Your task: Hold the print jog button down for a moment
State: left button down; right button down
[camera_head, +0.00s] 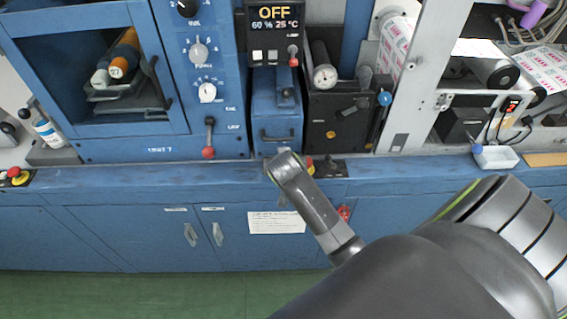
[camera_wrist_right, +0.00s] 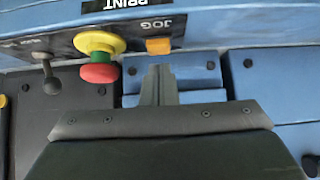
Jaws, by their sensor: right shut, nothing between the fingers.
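The print jog button (camera_wrist_right: 158,46) is a small orange square-faced button beside the upside-down JOG label in the right wrist view. My right gripper (camera_wrist_right: 158,70) is shut and empty. Its fingertips point up the picture at the jog button, just below it. A small gap shows in the picture, but I cannot tell the exact distance. In the head view my right arm reaches in from the lower right, and its end covers the spot where the jog button would be. My left gripper is in neither view.
A red mushroom button on a yellow collar (camera_wrist_right: 100,56) sits close beside the jog button. A grey lever knob (camera_wrist_right: 50,82) is beyond it. In the head view, a red-knobbed lever (camera_head: 208,152) and a blue drawer-like unit (camera_head: 277,112) stand behind the blue ledge (camera_head: 130,180).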

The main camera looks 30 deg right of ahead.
jog(key=shift+f, duration=0.65)
